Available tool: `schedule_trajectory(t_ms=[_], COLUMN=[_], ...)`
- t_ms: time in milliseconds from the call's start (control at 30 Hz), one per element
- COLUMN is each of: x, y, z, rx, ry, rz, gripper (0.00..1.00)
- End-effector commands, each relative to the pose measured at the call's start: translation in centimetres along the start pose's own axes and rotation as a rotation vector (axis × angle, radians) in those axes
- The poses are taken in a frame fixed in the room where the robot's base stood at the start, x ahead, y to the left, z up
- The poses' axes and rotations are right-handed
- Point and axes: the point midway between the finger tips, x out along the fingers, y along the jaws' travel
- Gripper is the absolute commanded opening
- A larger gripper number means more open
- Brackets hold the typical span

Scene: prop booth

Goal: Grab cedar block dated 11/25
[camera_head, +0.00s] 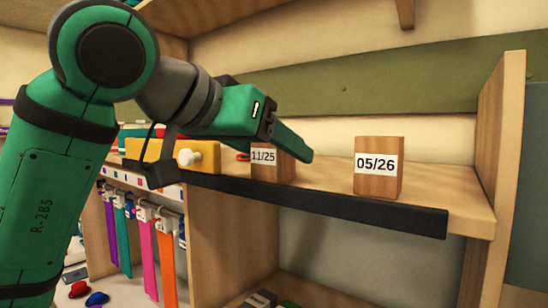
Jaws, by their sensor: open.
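The cedar block labelled 11/25 (271,174) stands on the wooden shelf, its white date label facing me. Its top and right part are hidden behind my gripper. My gripper (301,152) is open, with one green finger visible, reaching across in front of the block's upper right. The other finger is hidden, and I cannot tell whether the visible finger touches the block. A second wooden block labelled 05/26 (378,181) stands upright to the right, clear of my gripper.
The shelf (328,184) has a dark front edge (330,209) and a wooden side panel (505,140) at right. A yellow object with a white knob (190,157) sits left of the block. Coloured straps (147,245) hang below at left. Shelf space between the two blocks is clear.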

Motion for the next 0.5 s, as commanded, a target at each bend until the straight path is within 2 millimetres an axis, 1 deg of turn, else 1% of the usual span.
schedule_trajectory(t_ms=[200,300,400,500], x=[3.0,4.2,4.8,5.0], y=[-0.8,-0.6,-0.6,-0.6], z=[0.4,0.3,0.3,0.3], rx=[-0.003,-0.002,-0.002,-0.002], ry=[-0.002,-0.001,-0.001,-0.001], rz=[0.001,0.002,0.002,0.002], gripper=[0.62,0.62,0.62,0.62])
